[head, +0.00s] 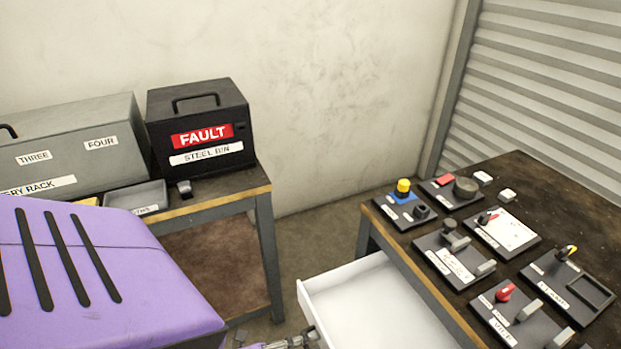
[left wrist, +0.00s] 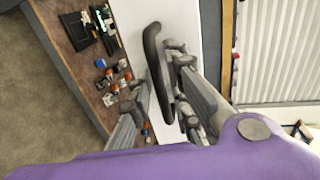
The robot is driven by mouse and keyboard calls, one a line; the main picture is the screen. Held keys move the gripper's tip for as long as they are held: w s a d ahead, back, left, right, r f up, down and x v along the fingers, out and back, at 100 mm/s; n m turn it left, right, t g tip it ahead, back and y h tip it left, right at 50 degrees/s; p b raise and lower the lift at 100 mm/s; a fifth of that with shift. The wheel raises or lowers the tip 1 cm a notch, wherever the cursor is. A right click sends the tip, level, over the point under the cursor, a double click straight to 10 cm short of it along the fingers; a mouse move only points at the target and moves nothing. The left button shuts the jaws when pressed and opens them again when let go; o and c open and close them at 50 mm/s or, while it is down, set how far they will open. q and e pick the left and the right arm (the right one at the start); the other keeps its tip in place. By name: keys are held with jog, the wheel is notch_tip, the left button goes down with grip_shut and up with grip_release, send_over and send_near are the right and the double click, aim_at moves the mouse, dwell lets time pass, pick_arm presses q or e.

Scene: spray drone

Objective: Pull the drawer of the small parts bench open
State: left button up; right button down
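The white drawer (head: 375,310) of the small parts bench (head: 540,185) stands pulled out on the bench's left side in the head view. I see into its empty-looking inside; its front is mostly cut off at the bottom. In the left wrist view, the dark bar handle (left wrist: 157,75) stands out against the white drawer front (left wrist: 200,25). My left gripper (left wrist: 160,82) has one finger on each side of the handle, close to it. I cannot tell whether both fingers touch it. The gripper's end also shows at the bottom of the head view (head: 290,342). My right gripper is out of view.
Several switch and knob panels (head: 465,255) cover the bench top. At the left, a second table (head: 215,205) bears a black steel bin (head: 200,130), a grey rack (head: 70,145) and a small tray (head: 137,199). Floor (head: 320,235) shows between the two. A shutter (head: 545,85) stands behind.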

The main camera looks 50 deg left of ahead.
pick_arm(q)
jog(key=v, duration=1.2)
dwell(0.3)
